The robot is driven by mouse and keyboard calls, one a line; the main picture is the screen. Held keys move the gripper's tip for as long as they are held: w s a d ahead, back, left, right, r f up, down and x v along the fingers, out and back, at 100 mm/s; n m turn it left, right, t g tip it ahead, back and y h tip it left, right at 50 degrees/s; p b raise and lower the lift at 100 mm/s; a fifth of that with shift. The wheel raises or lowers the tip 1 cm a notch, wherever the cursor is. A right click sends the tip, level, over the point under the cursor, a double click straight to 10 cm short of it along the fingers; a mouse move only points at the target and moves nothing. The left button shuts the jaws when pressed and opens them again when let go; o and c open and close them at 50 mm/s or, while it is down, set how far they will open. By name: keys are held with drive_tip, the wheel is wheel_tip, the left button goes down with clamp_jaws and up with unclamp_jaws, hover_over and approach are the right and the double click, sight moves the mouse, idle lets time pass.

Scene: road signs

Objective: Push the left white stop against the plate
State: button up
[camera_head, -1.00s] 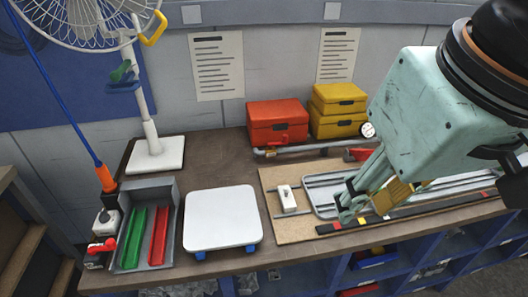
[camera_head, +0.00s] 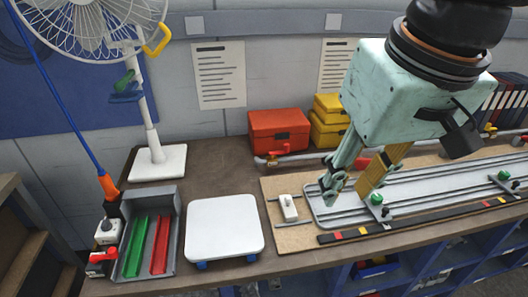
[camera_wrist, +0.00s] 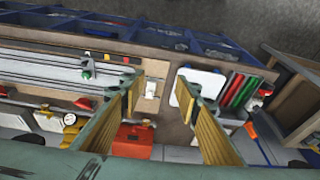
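The left white stop (camera_head: 289,207) is a small upright white block on a thin rail at the left end of a tan board. The grey ribbed plate (camera_head: 425,186) lies to its right, with a narrow gap between them. My gripper (camera_head: 347,187) is open and empty above the plate's left end, to the right of the stop. In the wrist view, the stop (camera_wrist: 151,89) shows between the spread fingers of my gripper (camera_wrist: 156,88), and the plate (camera_wrist: 45,68) lies to the left. Whether the fingertips touch the plate I cannot tell.
A white scale-like pad (camera_head: 224,226) and a grey tray (camera_head: 150,236) with green and red strips stand left of the board (camera_head: 290,238). Behind are a pipe with red valves (camera_head: 280,155), a red box (camera_head: 279,131) and yellow boxes (camera_head: 330,122). Green-knobbed clamps (camera_head: 377,200) stand on the plate.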

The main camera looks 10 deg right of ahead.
drive_tip(key=w+f+g+p, duration=0.1)
drive_tip(key=w+p, duration=0.1)
drive_tip(key=w, duration=0.7)
drive_tip(key=n+g+y+p, duration=0.2)
drive_tip(key=g+p, duration=0.1)
drive_tip(key=p, duration=0.2)
hover_over(288, 204)
drive_tip(key=d, duration=0.3)
drive_tip(key=w+d+f+x, duration=0.1)
drive_tip(key=d+x, duration=0.2)
drive_tip(key=x, duration=1.5)
drive_tip(key=shift+w+d+f, duration=0.25)
drive_tip(key=shift+w+f, duration=0.5)
drive_tip(key=shift+w, duration=0.05)
drive_tip(key=shift+f, duration=0.2)
drive_tip(key=shift+w+b+x, duration=0.1)
drive_tip(key=shift+b+x, duration=0.15)
drive_tip(key=shift+x, duration=3.1)
drive_tip(key=shift+w+b+x, duration=0.15)
drive_tip(key=shift+b+x, duration=0.05)
drive_tip(key=shift+x, duration=3.1)
clamp_jaws()
